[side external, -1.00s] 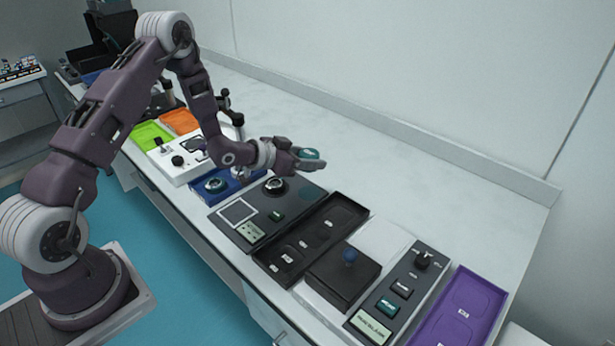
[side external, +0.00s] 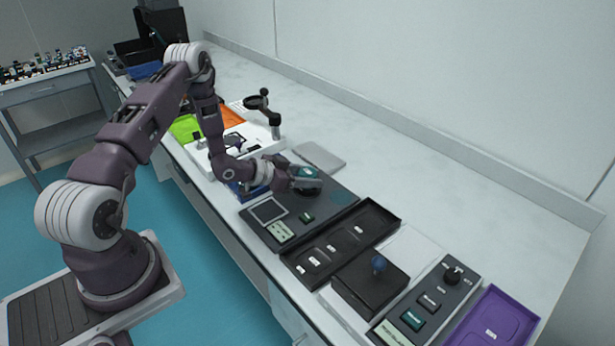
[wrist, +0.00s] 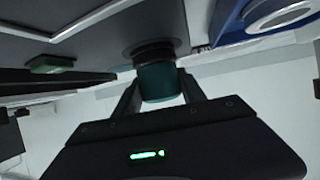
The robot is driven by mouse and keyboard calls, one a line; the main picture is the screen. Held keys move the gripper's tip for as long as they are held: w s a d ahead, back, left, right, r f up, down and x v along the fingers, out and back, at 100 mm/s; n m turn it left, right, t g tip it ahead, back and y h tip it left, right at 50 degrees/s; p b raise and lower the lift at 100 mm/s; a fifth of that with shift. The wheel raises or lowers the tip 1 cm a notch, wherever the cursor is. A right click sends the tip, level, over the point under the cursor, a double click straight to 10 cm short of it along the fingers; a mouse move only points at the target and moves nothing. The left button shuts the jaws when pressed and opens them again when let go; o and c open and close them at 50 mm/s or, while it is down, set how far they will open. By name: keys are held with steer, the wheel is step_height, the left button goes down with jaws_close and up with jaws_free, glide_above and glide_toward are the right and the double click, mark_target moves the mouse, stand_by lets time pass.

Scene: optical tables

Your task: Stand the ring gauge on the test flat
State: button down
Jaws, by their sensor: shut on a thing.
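A teal round piece, seemingly the ring gauge (wrist: 160,84), is between the fingers of my gripper (wrist: 158,92), which is shut on it. In the side view my gripper (side external: 305,176) is low over the dark instrument panel, with teal (side external: 306,171) showing at its tip. A black round piece, seemingly the test flat (wrist: 153,50), stands on the panel and lines up with the teal piece. They look touching or nearly so; I cannot tell which. In the side view my gripper mostly hides the black piece (side external: 313,190).
The dark panel (side external: 290,240) carries a square plate and a small green block (wrist: 50,63). A black compartment tray (side external: 385,225) and a dark box with a blue knob (side external: 378,264) stand to the right. A blue tray (wrist: 228,22) with a white ring is close by.

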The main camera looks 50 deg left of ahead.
steer(key=c, duration=0.7)
jaws_free()
steer(key=shift+f, duration=0.15)
steer(key=shift+o, duration=0.2)
